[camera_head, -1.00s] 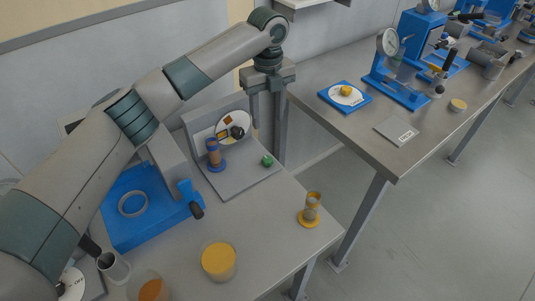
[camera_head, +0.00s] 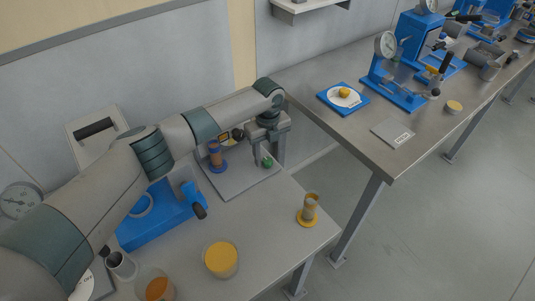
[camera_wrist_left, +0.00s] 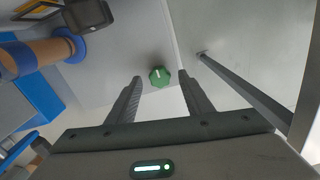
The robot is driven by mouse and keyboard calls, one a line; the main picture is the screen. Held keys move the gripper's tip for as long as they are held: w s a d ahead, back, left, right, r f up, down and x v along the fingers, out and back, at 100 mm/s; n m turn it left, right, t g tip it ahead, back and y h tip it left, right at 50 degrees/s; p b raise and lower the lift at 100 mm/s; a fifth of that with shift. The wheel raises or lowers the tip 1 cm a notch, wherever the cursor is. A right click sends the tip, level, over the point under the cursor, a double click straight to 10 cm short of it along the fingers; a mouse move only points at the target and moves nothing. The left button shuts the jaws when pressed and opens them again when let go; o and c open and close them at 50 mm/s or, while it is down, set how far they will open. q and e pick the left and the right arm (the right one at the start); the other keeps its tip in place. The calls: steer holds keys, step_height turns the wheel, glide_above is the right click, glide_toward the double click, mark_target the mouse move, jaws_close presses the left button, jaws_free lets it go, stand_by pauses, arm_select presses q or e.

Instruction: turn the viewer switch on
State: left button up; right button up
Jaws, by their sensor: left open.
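The viewer is a grey stand with an upright back panel and a flat base (camera_head: 235,186). A small green knob (camera_head: 267,162) with a white mark sits on the base, likely the switch. It also shows in the left wrist view (camera_wrist_left: 160,77), between my two fingertips. My left gripper (camera_head: 267,154) is open and points down over the knob; contact cannot be told. My right gripper is not in view.
A blue-ended brown cylinder (camera_head: 216,157) stands on the viewer base left of my gripper.

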arm_select(q)
steer(key=shift+f, duration=0.45)
steer(key=c, duration=1.1)
